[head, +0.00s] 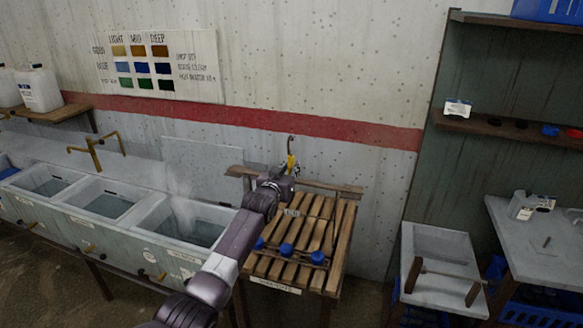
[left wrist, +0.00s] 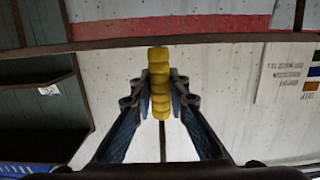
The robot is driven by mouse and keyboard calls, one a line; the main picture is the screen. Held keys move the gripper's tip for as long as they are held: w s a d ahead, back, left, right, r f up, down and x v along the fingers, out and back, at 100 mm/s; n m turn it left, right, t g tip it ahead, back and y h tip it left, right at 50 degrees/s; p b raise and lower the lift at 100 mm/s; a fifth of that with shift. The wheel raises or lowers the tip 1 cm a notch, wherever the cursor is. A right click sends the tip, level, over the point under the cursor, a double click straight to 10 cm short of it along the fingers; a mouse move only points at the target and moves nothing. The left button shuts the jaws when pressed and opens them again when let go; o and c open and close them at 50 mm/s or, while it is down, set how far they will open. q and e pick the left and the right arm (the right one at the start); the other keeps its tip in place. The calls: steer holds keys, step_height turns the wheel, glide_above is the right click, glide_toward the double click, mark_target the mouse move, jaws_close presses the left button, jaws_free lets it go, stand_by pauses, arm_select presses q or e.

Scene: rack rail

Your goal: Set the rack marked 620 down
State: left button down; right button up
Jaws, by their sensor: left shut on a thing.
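My left gripper (head: 290,170) reaches over the slatted wooden stand (head: 335,240) and is shut on a yellow ribbed grip (left wrist: 159,85). In the head view, a brown hook (head: 291,142) rises above the grip. In the left wrist view, a dark bar (left wrist: 230,38) crosses at the grip's end. A thin dark bar with several blue round parts (head: 286,249) shows over the slats; my arm hides part of it. A small pale tag (head: 291,212) is too small to read, so I cannot confirm 620. I cannot tell whether the blue parts touch the slats. My right gripper is out of view.
Grey sinks (head: 185,222) stand left of the stand, the nearest one steaming. A wooden rail (head: 335,187) runs along the stand's back, close to the wall. A grey bench (head: 440,250) and a grey table (head: 545,260) are at the right.

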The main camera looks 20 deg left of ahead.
arm_select(q)
steer(key=c, duration=1.8)
jaws_free()
steer(key=shift+o, duration=0.6)
steer(key=shift+s+f, duration=0.1)
steer(key=shift+f, duration=0.2)
steer(key=o, duration=1.5)
steer(key=shift+r, duration=0.15)
steer(key=shift+s+d+p, duration=0.2)
steer(key=shift+s+p, duration=1.4)
steer(key=shift+s, duration=1.4)
steer(key=shift+s+d+p, duration=0.15)
steer(key=shift+s+p, duration=1.45)
steer(key=shift+s, duration=1.35)
